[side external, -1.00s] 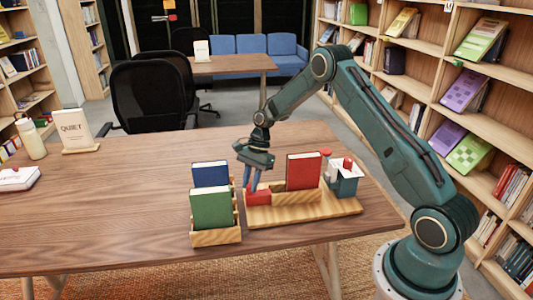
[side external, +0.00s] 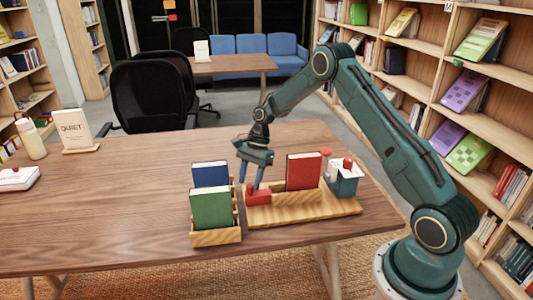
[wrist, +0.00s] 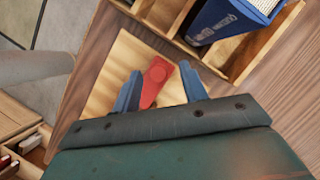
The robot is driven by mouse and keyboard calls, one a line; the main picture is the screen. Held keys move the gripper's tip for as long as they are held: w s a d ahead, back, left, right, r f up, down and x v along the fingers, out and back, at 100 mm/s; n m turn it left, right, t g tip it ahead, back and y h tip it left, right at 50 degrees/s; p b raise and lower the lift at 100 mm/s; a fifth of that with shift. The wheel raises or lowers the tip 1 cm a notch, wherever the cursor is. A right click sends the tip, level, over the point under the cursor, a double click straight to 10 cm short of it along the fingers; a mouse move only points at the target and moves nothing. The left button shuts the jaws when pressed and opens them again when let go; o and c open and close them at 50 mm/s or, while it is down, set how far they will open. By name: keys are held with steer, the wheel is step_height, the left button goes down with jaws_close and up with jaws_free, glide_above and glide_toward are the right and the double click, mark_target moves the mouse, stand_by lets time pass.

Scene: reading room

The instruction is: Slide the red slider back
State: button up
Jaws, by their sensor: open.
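The red slider (side external: 262,197) sits at the left end of the light wooden base (side external: 300,212). In the wrist view the slider (wrist: 156,78) shows as a red piece with a round spot, between my two blue fingers. My gripper (side external: 252,187) is open above it, pointing down. In the wrist view a gap shows between the slider and the right finger; the left finger (wrist: 128,94) is very close to it, and I cannot tell whether they touch.
A red book (side external: 303,171) stands upright on the base, right of the slider. Just left, a wooden holder (side external: 216,238) contains a green book (side external: 210,208) and a blue book (side external: 209,174). A teal box with a red knob (side external: 347,163) stands at right.

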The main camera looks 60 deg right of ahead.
steer(key=v, duration=1.2)
steer(key=shift+r, duration=0.3)
steer(key=s+a+r+n+t+h, duration=0.1)
steer(key=s+a+r+n, duration=0.3)
steer(key=s+a+r, duration=0.3)
steer(key=s+a+r+n+t+h, duration=0.1)
steer(key=s+a+r+n+h, duration=0.1)
steer(key=s+a+r+n, duration=0.6)
steer(key=s+n+t+h, duration=0.1)
steer(key=s+n+t, duration=0.2)
steer(key=s, duration=1.5)
steer(key=n, duration=0.3)
steer(key=shift+a+r+t+h, duration=0.3)
steer(key=shift+a+r, duration=0.05)
steer(key=shift+r, duration=0.05)
